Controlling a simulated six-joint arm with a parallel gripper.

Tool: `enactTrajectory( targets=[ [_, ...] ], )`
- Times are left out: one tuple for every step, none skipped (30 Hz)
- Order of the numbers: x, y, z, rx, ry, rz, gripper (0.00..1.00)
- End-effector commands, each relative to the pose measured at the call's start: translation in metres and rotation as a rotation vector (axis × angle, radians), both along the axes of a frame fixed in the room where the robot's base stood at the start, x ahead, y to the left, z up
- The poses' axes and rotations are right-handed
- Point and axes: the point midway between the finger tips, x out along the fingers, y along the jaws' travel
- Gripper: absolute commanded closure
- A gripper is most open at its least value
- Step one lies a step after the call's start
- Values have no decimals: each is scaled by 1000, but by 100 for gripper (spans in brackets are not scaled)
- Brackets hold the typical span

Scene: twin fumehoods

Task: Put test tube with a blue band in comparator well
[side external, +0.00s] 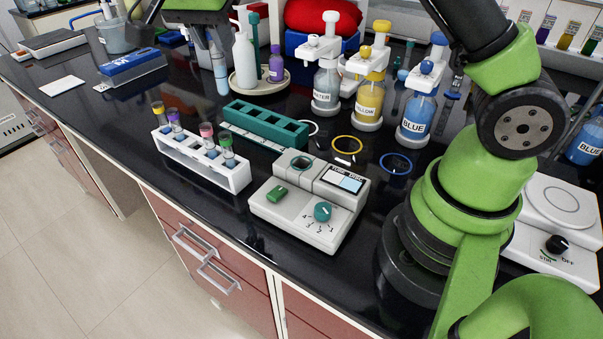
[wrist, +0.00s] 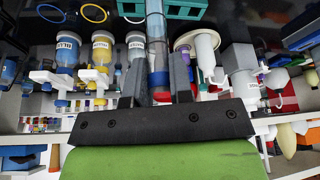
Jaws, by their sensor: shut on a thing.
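My gripper (side external: 211,42) is at the back left of the bench in the side view, shut on a clear test tube (side external: 221,76) that hangs roughly upright below it. In the wrist view, the fingers (wrist: 158,82) close on the tube (wrist: 155,32), and a darker blue part shows between them. The pale grey comparator (side external: 325,229) sits near the bench's front edge, with a round dark well (side external: 301,163) on its top, a green knob and a small screen. The gripper and tube are far behind and left of the comparator.
A white rack (side external: 232,183) holds several tubes with coloured caps left of the comparator. A green slotted rack (side external: 266,121) lies behind it.

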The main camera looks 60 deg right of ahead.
Motion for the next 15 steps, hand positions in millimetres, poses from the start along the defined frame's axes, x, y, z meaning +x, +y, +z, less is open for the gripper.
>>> enactTrajectory(
  targets=[
    [-17, -5, 1, -2, 2, -132, 100],
    [-26, -8, 1, -2, 2, -215, 100],
    [-39, -11, 1, -3, 2, -325, 100],
    [-49, -14, 2, -3, 1, -404, 100],
    [-58, -16, 2, -2, 1, -480, 100],
    [-69, -19, 2, -2, 1, -573, 100],
    [-77, -21, 2, -1, 1, -637, 100],
    [-85, -23, 2, -1, 1, -695, 100],
    [-94, -25, 2, -1, 0, -766, 100],
    [-101, -26, 2, 0, 0, -815, 100],
    [-106, -28, 2, -2, 0, -858, 100],
    [-114, -29, 2, -1, 0, -911, 100],
    [-119, -30, 1, -1, 0, -948, 100],
    [-124, -31, 2, -1, -1, -984, 100],
    [-130, -32, 2, -1, -1, -1027, 100]
  ],
)
